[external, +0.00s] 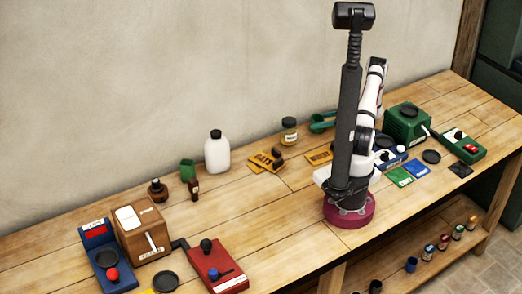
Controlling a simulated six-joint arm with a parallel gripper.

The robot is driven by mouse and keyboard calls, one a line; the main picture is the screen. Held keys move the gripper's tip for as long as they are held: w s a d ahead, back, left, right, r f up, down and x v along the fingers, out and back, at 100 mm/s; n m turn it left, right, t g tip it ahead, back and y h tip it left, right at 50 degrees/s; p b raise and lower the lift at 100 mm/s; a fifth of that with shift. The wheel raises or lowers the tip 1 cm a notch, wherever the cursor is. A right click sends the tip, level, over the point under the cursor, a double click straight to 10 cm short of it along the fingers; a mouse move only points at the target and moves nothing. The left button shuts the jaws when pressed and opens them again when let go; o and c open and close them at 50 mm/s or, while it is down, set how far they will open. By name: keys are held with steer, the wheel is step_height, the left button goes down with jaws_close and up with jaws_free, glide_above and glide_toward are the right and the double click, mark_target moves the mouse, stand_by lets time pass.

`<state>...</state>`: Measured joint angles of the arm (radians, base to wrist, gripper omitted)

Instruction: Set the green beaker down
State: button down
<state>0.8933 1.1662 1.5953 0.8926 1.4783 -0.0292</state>
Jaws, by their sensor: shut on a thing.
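No other clear green beaker shows. My arm stands on its maroon base, with its white links folded behind the dark column. My gripper is hidden behind the arm and column, so its jaws and anything in them cannot be seen.
A white bottle (217,152), a jar (289,131) and a green scoop (322,122) stand along the wall. A brown box machine (142,230) and red unit (217,266) are front left; a green machine (407,124) is right.

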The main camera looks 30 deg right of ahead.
steer(key=shift+c, duration=0.7)
jaws_free()
